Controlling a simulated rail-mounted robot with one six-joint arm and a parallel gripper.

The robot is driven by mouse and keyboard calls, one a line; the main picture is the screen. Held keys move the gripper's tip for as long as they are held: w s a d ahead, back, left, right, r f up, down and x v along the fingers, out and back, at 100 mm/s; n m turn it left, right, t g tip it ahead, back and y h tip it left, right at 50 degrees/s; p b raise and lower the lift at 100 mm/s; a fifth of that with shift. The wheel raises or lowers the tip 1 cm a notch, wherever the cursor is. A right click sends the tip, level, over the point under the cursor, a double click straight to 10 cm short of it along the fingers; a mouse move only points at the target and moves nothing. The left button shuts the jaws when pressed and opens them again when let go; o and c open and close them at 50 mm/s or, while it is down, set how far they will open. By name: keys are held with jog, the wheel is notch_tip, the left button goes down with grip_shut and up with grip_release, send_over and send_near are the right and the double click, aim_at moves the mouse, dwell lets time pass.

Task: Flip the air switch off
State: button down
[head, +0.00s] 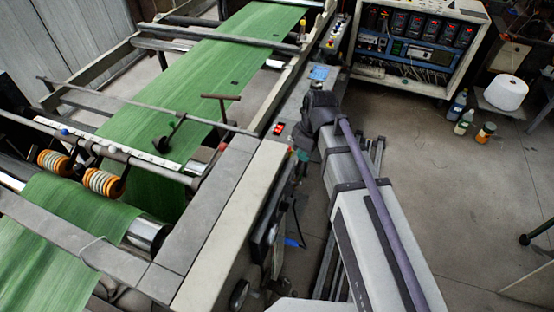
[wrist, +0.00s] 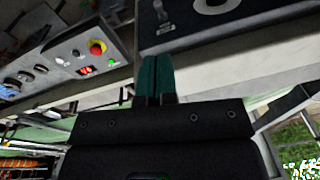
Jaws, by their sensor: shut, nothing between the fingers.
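My gripper (wrist: 156,60) is shut and empty, its teal fingers together in the wrist view. Just beyond the fingertips, a dark panel (wrist: 185,32) carries a small metal toggle switch (wrist: 160,12) and a round white-faced part (wrist: 212,5), cut by the top edge. The toggle looks like the air switch, but no label is readable. A small gap seems to lie between fingertips and toggle; contact cannot be told. In the head view, my gripper (head: 301,165) is low beside the machine's side frame, mostly hidden by my arm, and the toggle cannot be made out.
A control box (wrist: 60,60) with a red mushroom button (wrist: 97,48), a red-lit switch (wrist: 86,70) and dark knobs is left of the fingers. The machine frame (head: 230,190) and green web (head: 150,110) fill the left. Bottles (head: 463,120) stand right; the floor between is open.

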aim_at(296, 183)
jog(key=shift+d+f+n, duration=0.15)
jog(key=shift+f+n, duration=0.15)
jog(key=shift+n, duration=0.5)
jog(key=f+b, duration=0.3)
jog(key=a+f+b, duration=0.1)
jog(key=f+b, duration=0.6)
jog(key=shift+s+a+f, duration=0.1)
jog(key=shift+s+a, duration=0.05)
jog(key=shift+a, duration=0.05)
